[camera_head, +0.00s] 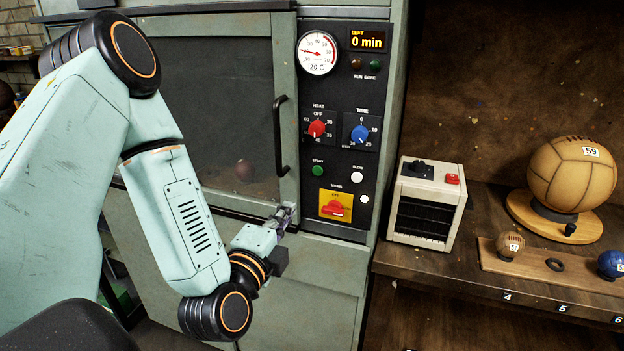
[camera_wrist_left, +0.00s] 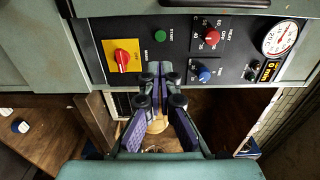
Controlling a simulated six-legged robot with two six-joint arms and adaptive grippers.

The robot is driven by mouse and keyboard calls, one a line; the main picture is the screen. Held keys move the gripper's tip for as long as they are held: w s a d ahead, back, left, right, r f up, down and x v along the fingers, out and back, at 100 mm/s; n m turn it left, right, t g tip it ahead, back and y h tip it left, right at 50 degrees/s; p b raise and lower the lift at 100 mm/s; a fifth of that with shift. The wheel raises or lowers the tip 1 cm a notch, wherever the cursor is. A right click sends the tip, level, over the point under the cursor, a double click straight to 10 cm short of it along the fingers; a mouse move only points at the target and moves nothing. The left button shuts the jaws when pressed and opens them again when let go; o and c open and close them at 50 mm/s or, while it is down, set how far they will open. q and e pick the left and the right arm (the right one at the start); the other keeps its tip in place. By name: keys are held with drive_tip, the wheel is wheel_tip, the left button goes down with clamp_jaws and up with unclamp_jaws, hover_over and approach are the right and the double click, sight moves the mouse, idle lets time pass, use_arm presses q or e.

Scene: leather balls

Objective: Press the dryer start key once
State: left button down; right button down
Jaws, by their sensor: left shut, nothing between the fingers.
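The dryer start key is a round green button marked START (camera_head: 317,171) on the black control panel (camera_head: 340,115). It also shows in the wrist view as a green dot (camera_wrist_left: 160,36), just beyond my fingertips. My left gripper (camera_head: 288,214) is shut and empty, below and left of the start key in the head view. In the wrist view its closed fingertips (camera_wrist_left: 160,69) point toward the panel edge near the key, and I see no contact with the key. The display (camera_head: 367,40) reads 0 min. My right gripper is not in view.
A red switch on a yellow plate (camera_head: 335,205) and two white keys sit near the start key. Red heat (camera_head: 316,128) and blue time (camera_head: 360,134) knobs are above. A door handle (camera_head: 279,135) stands out at left. A cream box (camera_head: 426,202) and balls are on the right shelf.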

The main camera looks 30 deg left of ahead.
use_arm(q)
drive_tip(key=w+b, duration=0.1)
drive_tip(key=b, duration=0.2)
approach(317, 172)
drive_tip(key=x, duration=0.5)
drive_tip(key=shift+x, duration=0.9)
drive_tip(key=shift+w, duration=0.1)
